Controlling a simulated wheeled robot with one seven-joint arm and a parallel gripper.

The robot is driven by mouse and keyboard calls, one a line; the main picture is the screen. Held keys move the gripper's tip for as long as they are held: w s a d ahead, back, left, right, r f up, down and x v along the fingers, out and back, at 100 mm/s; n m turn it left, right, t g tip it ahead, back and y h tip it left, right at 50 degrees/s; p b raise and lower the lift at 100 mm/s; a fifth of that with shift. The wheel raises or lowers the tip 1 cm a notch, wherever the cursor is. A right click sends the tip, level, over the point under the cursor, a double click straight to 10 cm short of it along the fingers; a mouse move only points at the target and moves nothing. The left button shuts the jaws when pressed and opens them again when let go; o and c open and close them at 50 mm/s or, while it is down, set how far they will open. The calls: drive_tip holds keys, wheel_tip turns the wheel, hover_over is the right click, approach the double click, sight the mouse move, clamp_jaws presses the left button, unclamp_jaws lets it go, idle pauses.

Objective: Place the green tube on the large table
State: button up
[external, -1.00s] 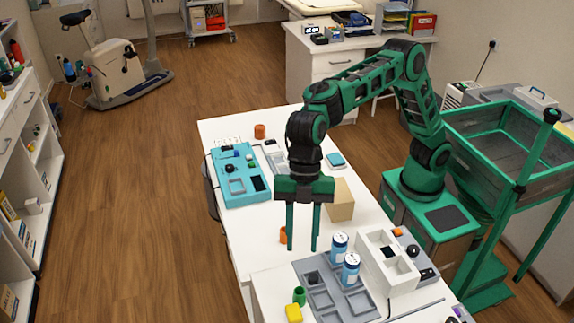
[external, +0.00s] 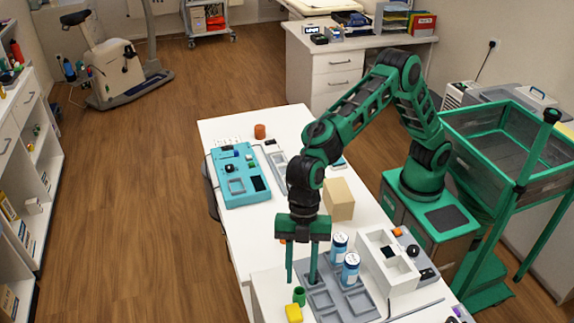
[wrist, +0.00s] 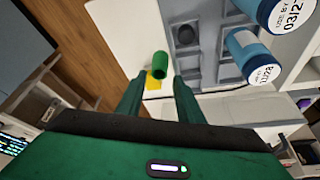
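The green tube (external: 299,296) is a small cylinder with an open top. It stands on the near white surface (external: 267,293), just left of a grey tray (external: 335,300). It also shows in the wrist view (wrist: 160,62), beyond and between my fingertips. My gripper (external: 301,281) is open and empty, pointing down, with its fingers above and around the tube's position in the picture. Whether the fingertips reach the tube's height I cannot tell. The long white table (external: 226,228) runs behind the near surface.
Two blue-and-white cans (external: 350,268) stand in the grey tray close to my right finger. A yellow block (external: 293,313) lies beside the tube. A white box (external: 392,268) and a cardboard box (external: 339,199) stand to the right. The long table's left-middle part is clear.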

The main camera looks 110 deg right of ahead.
sight(299, 287)
drive_tip(key=x, duration=0.5)
drive_tip(key=shift+w+d, duration=0.1)
drive_tip(key=shift+d, duration=0.05)
drive_tip(key=shift+c, duration=0.4)
clamp_jaws()
drive_tip(key=shift+r, duration=0.15)
drive_tip(key=shift+r, duration=0.25)
wheel_tip(299, 287, up, 3)
drive_tip(key=shift+r, duration=0.15)
drive_tip(key=s+a+r, duration=0.7)
drive_tip(key=s, duration=0.2)
drive_tip(key=shift+a, duration=0.3)
